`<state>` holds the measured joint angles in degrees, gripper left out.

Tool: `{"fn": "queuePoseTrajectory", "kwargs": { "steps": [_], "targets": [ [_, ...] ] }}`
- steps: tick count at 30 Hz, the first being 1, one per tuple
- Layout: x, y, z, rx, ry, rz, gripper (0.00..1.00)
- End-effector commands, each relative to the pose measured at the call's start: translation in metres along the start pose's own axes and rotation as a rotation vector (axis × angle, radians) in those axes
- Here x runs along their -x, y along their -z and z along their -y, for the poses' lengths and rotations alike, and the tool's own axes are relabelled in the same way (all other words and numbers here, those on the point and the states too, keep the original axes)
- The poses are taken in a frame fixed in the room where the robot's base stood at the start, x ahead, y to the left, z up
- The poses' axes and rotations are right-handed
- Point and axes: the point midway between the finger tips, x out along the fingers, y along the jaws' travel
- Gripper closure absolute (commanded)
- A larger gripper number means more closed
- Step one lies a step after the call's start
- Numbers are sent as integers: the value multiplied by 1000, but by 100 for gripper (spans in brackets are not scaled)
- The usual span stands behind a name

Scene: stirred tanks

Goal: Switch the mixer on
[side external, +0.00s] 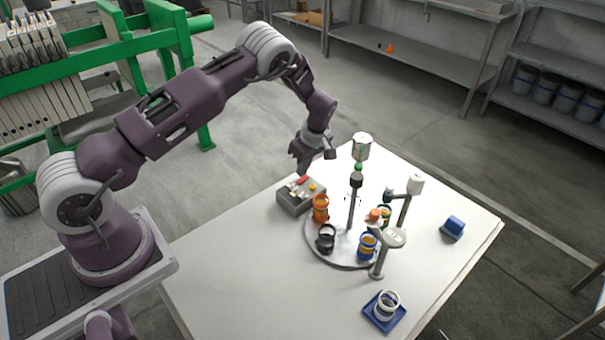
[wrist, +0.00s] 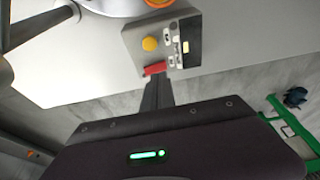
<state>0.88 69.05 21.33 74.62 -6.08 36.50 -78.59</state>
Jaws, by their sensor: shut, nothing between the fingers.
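A grey control box (side external: 296,198) stands on the table left of the round mixer plate (side external: 318,246). It carries a red lever or switch (side external: 302,181), a yellow round knob (side external: 313,187) and small pale parts. In the wrist view the box (wrist: 190,22) shows the yellow knob (wrist: 150,44) and the red part (wrist: 155,69) at its near edge. My gripper (side external: 305,171) is above the box, and its shut, empty fingers (wrist: 157,92) point at the red part. I cannot tell whether they touch it.
Orange (side external: 320,212), black (side external: 326,241) and blue-yellow (side external: 366,249) cups stand on the plate. Grey stands (side external: 379,263) rise at its right. The table's front left is clear.

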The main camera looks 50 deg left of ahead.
Motion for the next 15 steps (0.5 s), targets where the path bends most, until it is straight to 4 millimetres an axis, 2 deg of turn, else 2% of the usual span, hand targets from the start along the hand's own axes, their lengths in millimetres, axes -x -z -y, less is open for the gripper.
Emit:
{"fn": "queuePoseTrajectory", "kwargs": {
  "steps": [3,9,15],
  "targets": [
    [31,4,4,-1,4,0,100],
    [79,4,7,-2,5,-1,100],
    [108,5,10,-2,8,-2,100]
  ]
}}
